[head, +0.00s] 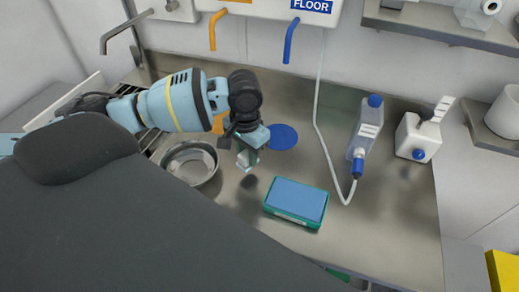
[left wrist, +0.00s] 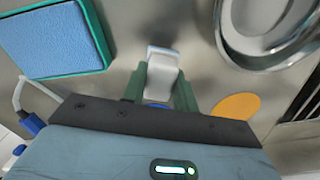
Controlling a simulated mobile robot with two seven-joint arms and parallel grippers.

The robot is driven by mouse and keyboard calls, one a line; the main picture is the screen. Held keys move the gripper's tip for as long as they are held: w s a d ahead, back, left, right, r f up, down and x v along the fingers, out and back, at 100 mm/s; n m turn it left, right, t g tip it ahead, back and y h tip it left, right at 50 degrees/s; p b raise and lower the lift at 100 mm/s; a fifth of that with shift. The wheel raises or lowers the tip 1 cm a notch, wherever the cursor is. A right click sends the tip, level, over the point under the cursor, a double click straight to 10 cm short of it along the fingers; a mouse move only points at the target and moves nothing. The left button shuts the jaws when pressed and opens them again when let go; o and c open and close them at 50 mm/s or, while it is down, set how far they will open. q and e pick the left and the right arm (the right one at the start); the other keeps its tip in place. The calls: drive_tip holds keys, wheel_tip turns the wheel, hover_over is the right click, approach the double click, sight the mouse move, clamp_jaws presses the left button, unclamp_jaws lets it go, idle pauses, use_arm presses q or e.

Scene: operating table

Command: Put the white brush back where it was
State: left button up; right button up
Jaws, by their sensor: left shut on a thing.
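The white brush (left wrist: 163,78) is a small pale block between the green fingers of my left gripper (left wrist: 160,88) in the left wrist view. The gripper is shut on it; the fingers cover its sides. In the head view my left gripper (head: 247,150) is over the steel counter, between the metal bowl and the green-and-blue box, and a bit of the white brush (head: 243,160) shows below it. I cannot make out bristles. My right gripper is not in view.
A metal bowl (head: 190,164) stands left of the gripper. A green box with a blue top (head: 296,202) lies to the right. A blue disc (head: 283,137) lies behind. A grey bottle (head: 364,135) and a white container (head: 417,138) stand farther right. The steel counter (head: 385,215) is clear at front right.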

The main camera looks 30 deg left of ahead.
use_arm(q)
drive_tip(key=shift+w+a+f+b, duration=0.1)
drive_tip(key=shift+w+f+b, duration=0.05)
drive_tip(key=shift+w, duration=1.25)
drive_tip(key=shift+w+f+b, duration=0.1)
drive_tip(key=shift+w+b, duration=0.05)
drive_tip(key=shift+w, duration=1.2)
wheel_tip(320, 180, down, 3)
drive_tip(key=shift+f, duration=0.2)
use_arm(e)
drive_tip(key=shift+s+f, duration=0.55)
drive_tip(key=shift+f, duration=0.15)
use_arm(q)
drive_tip(key=shift+f, duration=0.1)
drive_tip(key=o, duration=0.9)
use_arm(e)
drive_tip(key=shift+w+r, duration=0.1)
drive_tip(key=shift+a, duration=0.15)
